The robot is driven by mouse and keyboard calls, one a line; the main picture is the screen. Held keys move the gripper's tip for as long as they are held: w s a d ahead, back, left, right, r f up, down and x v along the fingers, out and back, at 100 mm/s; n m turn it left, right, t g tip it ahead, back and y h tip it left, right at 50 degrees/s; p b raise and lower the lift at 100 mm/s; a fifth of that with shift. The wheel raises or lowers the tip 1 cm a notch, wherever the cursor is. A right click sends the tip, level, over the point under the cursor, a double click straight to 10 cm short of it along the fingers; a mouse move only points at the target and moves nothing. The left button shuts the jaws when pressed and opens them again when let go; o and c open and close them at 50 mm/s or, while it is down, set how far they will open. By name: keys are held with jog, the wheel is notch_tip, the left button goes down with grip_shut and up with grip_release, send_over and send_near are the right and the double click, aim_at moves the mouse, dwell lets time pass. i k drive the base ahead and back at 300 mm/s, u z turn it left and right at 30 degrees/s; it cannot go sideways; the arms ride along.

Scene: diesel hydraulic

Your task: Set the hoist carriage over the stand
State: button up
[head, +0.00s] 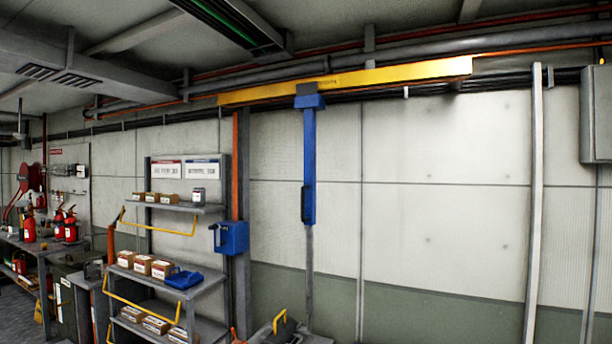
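A yellow overhead beam (400,74) runs across the upper part of the head view. A blue hoist carriage (309,102) with a grey top piece sits at the beam, a little left of the picture's middle. A long blue upright body (309,165) hangs below it, with a dark piece on its left side. A thin grey rod (309,270) continues straight down from it. At the bottom edge a grey object with a yellow handle (280,320) is cut off, and I cannot tell whether it is the stand. My gripper is not in view.
A grey shelf unit (185,208) with several boxes and a blue tray (184,280) stands at left. A blue box (231,237) hangs on the post. Red extinguishers (70,226) stand farther left. A white pole (534,200) rises at right. The wall between is bare.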

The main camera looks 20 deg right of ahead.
aim_at(307, 101)
jog(key=z, duration=0.1)
jog(key=i, duration=0.95)
jog(key=u, duration=0.05)
